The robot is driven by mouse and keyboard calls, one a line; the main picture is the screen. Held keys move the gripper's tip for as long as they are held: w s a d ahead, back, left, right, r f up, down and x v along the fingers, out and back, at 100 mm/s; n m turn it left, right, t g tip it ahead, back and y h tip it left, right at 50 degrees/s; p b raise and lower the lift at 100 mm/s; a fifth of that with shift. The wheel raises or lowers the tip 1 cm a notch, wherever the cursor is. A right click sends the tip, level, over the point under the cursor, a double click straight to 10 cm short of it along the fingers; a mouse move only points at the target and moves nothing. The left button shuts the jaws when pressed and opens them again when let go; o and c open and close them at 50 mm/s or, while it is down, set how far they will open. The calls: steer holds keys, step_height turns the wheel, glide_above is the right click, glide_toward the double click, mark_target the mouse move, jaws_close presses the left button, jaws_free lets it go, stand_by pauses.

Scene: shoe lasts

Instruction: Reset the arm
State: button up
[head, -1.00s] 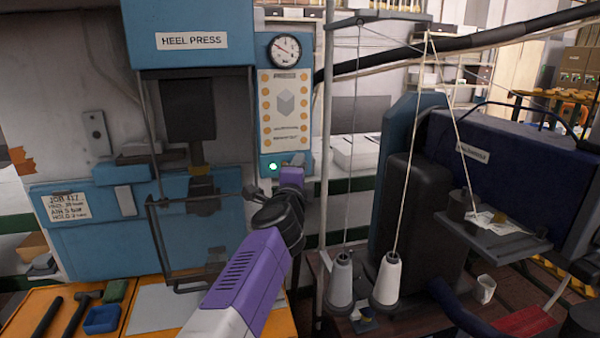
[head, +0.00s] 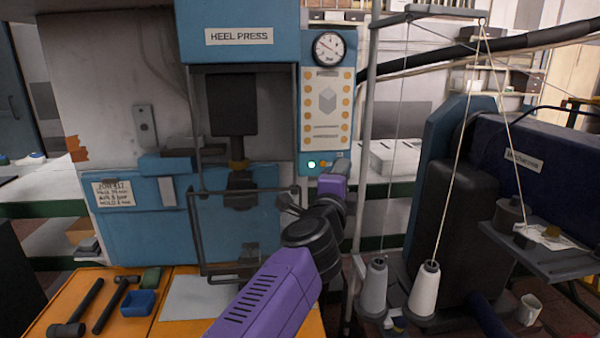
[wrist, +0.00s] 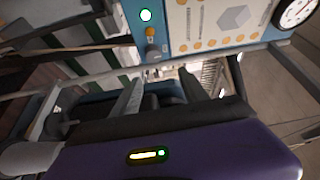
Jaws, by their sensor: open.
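My arm reaches up from the bottom of the head view, with a purple link (head: 265,295), black joints (head: 312,240) and a purple wrist part (head: 333,187) in front of the heel press's control panel. My gripper (wrist: 160,80) shows in the wrist view as two grey fingers standing apart with nothing between them.
The blue heel press (head: 238,20) has a wire guard (head: 193,235) close to my wrist. An orange bench (head: 185,318) holds hammers (head: 112,305) and a blue tray (head: 139,302). Thread cones (head: 424,292) and a thread stand (head: 366,150) are close on the right.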

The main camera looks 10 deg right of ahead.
steer(key=s+d+r+n+t+h, duration=0.2)
steer(key=s+d+r+h, duration=0.3)
steer(key=s+d+r, duration=0.3)
steer(key=s+d+r+n+t, duration=0.2)
steer(key=s+n+t, duration=0.3)
steer(key=s+n, duration=0.25)
steer(key=s+a+f+n+g+y+b, duration=0.1)
steer(key=s+a+f+n+y, duration=0.2)
steer(key=s+f+n+y, duration=0.75)
steer(key=s+a+f+n+y+b, duration=0.1)
steer(key=s+a+f+n+y, duration=0.45)
steer(key=f, duration=0.75)
steer(key=s+f+m+g+h, duration=0.1)
steer(key=s+f+g, duration=0.1)
steer(key=s+f, duration=0.3)
steer(key=s+f+m+g+h+b, duration=0.1)
steer(key=s+f+g, duration=0.2)
steer(key=s, duration=0.9)
steer(key=s+d+f+m+g+h, duration=0.1)
steer(key=s+f+g, duration=0.1)
steer(key=s+f, duration=0.5)
steer(key=s, duration=0.2)
steer(key=shift+s+f+g, duration=0.3)
